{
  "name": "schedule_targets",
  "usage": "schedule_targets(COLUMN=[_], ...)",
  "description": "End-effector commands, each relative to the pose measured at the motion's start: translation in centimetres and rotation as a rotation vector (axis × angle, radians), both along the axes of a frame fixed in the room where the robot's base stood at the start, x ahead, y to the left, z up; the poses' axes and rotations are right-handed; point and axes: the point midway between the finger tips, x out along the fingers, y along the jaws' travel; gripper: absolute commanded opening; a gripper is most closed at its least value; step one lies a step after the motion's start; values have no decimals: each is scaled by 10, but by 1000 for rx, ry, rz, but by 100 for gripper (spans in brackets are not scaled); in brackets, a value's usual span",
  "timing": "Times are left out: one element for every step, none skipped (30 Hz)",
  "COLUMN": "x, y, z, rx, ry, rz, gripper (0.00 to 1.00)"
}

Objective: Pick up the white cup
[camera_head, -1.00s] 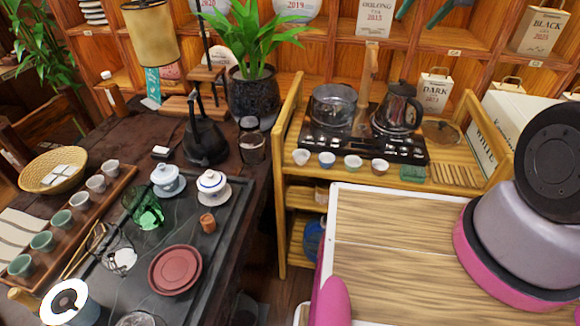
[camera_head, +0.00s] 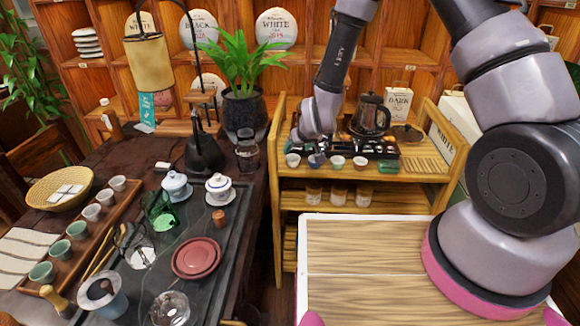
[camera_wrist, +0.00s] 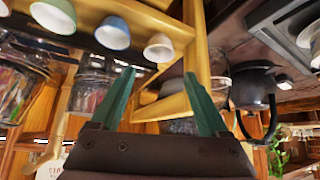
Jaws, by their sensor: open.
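A small white cup (camera_head: 292,160) stands at the left end of a row of cups on the wooden shelf stand's (camera_head: 430,176) top. Beside it are a blue cup (camera_head: 315,161), a pale cup (camera_head: 337,162) and a green cup (camera_head: 360,162). In the wrist view, which looks turned over, the white cup (camera_wrist: 158,47) is the nearest of the row. The blue cup (camera_wrist: 112,32) and pale cup (camera_wrist: 55,15) lie to its left. My gripper (camera_wrist: 158,84) is open and empty, its green fingers apart, with the white cup beyond the tips. In the head view its fingers are hard to make out.
A black kettle (camera_head: 370,116) stands behind the cups. Glasses (camera_head: 338,195) sit on the shelf below. A dark tea table at left holds a black teapot (camera_head: 204,152), lidded bowls, a red plate (camera_head: 196,258) and a tray (camera_head: 122,213) with whitish and green cups.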

Motion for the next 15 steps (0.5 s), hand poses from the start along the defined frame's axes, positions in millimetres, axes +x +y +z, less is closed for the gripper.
schedule_targets(x=[5, 8, 12, 14, 17, 20, 22, 23, 24, 25, 26, 27, 29, 30, 33], y=[1, 2, 4, 5, 6, 7, 8, 8, 8, 9, 9, 9, 10, 10, 10], z=[-8, -12, -17, -21, -24, -28, -30, -32, -33, -35, -36, -39, -42, -46, -52], rx=[0, 0, 0, 1, 1, 1, 1, 1, 1, 1, 1, 1, 1, 1, 1], ry=[2, 2, 2, 3, 1, 1, 1, 1, 0, 0, 1, 2, 3, 3, 3], rz=[-3, -3, -3, -2, -2, -2, -2, -2, -2, -2, -2, -2, -2, -2, -2], gripper=[78, 78, 78, 78, 78, 78, 78, 78, 78, 78, 78, 78, 78, 78, 78])
